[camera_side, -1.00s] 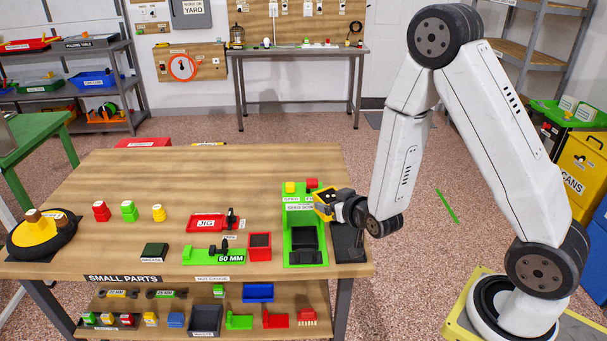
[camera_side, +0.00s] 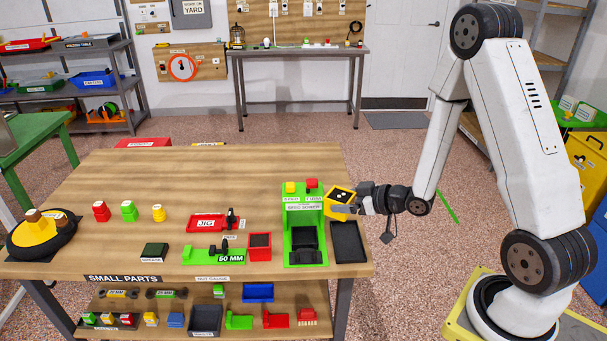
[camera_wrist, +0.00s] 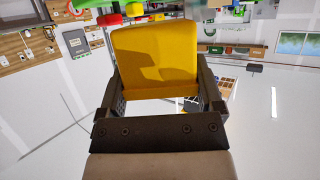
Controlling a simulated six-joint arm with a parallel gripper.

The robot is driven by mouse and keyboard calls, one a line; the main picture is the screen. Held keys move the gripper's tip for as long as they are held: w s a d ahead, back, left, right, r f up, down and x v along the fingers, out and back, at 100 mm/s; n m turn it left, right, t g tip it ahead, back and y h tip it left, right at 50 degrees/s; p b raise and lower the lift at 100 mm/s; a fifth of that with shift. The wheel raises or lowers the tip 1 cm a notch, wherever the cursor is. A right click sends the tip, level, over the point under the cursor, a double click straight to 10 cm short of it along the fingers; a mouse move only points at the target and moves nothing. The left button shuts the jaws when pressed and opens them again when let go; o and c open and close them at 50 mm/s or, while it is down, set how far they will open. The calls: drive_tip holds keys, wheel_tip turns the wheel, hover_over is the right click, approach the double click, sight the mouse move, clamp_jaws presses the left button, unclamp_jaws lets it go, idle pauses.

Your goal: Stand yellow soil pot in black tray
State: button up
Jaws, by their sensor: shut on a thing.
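The yellow soil pot (camera_side: 341,197) is held by my gripper (camera_side: 345,207) at the right part of the table. The pot is raised and tilted, its dark open top with pale specks turned partly to the side camera. In the wrist view the yellow pot (camera_wrist: 155,62) sits between the two fingers of my gripper (camera_wrist: 158,90), which are shut on it. The black tray (camera_side: 348,243) lies flat on the table at the right edge, below and slightly right of the pot. Its visible floor is empty.
A green stand (camera_side: 304,235) with red and yellow buttons is just left of the black tray. A red square container (camera_side: 259,246) and a red jig (camera_side: 207,223) lie further left. The table's right edge is close to the tray.

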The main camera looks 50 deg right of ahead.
drive_tip(key=s+d+n+g+y, duration=0.2)
drive_tip(key=s+n+y, duration=0.4)
drive_tip(key=s, duration=0.6)
drive_tip(key=shift+s+f+n+g+y, duration=0.3)
drive_tip(key=shift+s+f+g+y, duration=0.15)
drive_tip(key=shift+g, duration=0.35)
drive_tip(key=shift+w, duration=0.1)
drive_tip(key=w+d+f, duration=0.1)
drive_tip(key=w+f, duration=0.1)
drive_tip(key=w, duration=0.2)
drive_tip(key=w+d+f, duration=0.1)
drive_tip(key=w+f, duration=0.2)
drive_tip(key=w, duration=0.1)
drive_tip(key=w+d+f, duration=0.1)
drive_tip(key=w+f, duration=0.2)
drive_tip(key=w, duration=0.1)
drive_tip(key=shift+d+f, duration=0.15)
drive_tip(key=shift+d, duration=0.2)
drive_tip(key=shift+w+d+f, duration=0.2)
drive_tip(key=shift+w+f, duration=0.2)
drive_tip(key=shift+f, duration=0.1)
drive_tip(key=shift+w+f, duration=0.25)
drive_tip(key=shift+f, duration=1.6)
